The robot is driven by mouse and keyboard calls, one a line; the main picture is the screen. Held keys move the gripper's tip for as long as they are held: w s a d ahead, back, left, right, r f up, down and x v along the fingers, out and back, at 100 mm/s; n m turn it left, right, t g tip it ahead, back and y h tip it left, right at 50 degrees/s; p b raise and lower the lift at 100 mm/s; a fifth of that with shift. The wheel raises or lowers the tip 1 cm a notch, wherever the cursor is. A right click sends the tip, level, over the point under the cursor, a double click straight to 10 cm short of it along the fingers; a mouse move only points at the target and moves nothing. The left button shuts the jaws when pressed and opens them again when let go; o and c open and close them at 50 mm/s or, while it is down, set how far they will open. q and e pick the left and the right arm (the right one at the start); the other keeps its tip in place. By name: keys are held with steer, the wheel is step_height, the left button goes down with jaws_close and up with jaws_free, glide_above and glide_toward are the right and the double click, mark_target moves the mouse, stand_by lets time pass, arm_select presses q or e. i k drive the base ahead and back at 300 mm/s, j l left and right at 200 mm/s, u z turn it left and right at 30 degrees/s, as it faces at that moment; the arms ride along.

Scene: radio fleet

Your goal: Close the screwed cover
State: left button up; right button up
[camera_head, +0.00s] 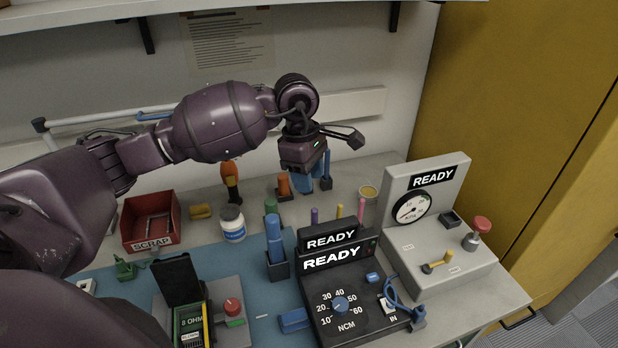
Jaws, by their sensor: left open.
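A black cover (180,279) stands raised and slightly tilted at the back of a small grey unit (243,325) at the lower left. The unit's compartment is uncovered and shows a green part marked 8 OHM (191,324) with a yellow strip beside it. A red knob (233,306) sits to its right. My left gripper (312,180) is open, pointing down over the back of the bench, well behind and right of the cover. Blue parts show at its fingers; I cannot tell whether they are the fingers or an object behind. No screw can be made out. My right gripper is out of view.
A red SCRAP bin (151,222), a white jar (232,223) and a blue-handled tool in a holder (274,242) stand behind the unit. A black READY torque box (349,296) and a grey gauge station (437,230) stand to the right.

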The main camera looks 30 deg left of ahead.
mark_target(176, 277)
steer(key=k+l, duration=0.65)
steer(key=k, duration=0.2)
